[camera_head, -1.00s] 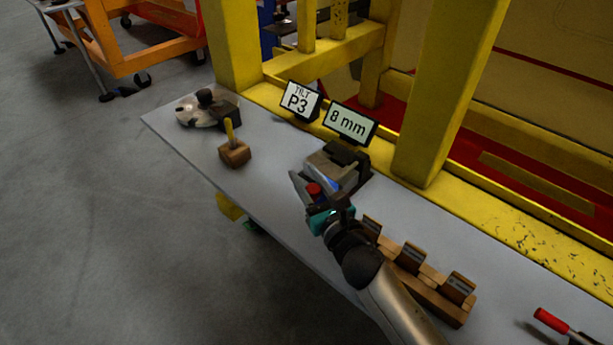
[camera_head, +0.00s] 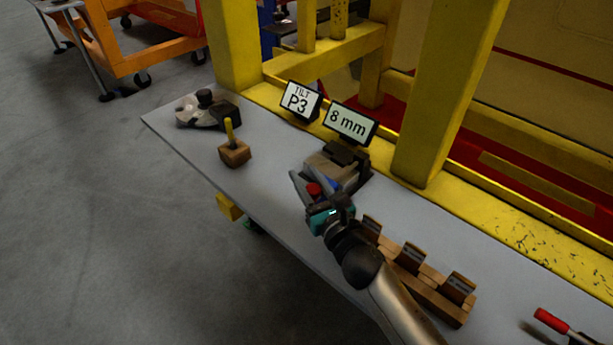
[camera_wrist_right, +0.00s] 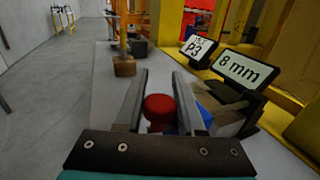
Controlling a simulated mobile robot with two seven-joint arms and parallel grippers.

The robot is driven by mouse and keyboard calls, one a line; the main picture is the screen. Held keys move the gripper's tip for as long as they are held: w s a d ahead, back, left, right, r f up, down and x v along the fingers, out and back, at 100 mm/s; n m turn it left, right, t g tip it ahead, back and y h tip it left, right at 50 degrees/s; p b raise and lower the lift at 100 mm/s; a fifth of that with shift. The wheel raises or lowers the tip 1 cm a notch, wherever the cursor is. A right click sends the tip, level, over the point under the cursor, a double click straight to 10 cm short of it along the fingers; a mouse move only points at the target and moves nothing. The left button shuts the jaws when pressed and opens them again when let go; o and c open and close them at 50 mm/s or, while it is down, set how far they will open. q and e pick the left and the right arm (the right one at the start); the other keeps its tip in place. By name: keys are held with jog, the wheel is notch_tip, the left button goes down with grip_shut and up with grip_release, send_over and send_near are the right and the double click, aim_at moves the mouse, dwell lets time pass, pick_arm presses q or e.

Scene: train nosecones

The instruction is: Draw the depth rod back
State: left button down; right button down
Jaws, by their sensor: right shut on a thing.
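The red knob (camera_head: 314,190), which I take to be the end of the depth rod, sits at the near-left side of a grey block fixture (camera_head: 338,166) with blue parts (camera_head: 331,184). My right gripper (camera_head: 308,186) is shut on the red knob. In the right wrist view the red knob (camera_wrist_right: 158,108) shows between the two grey fingers, with a blue part (camera_wrist_right: 192,118) just beyond it. The rod's shaft is hidden. Behind the fixture stands a sign reading "8 mm" (camera_head: 351,122). My left gripper is not in view.
A "TILT P3" sign (camera_head: 300,100) stands beside the other sign. A wooden block with a yellow lever (camera_head: 234,150) and a metal disc with a dark knob (camera_head: 196,112) are to the left. A wooden rack (camera_head: 428,290) is close right of my arm. Yellow posts (camera_head: 440,95) rise behind.

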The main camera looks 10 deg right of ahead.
jog(key=shift+s+a, duration=0.8)
jog(key=shift+a, duration=0.3)
jog(key=c, duration=0.5)
grip_release()
jog(key=shift+s, duration=0.15)
jog(key=b+v, duration=0.2)
jog(key=v, duration=1.1)
jog(key=shift+d, duration=0.1)
jog(key=shift+b+v, duration=0.5)
jog(key=shift+v, duration=0.5)
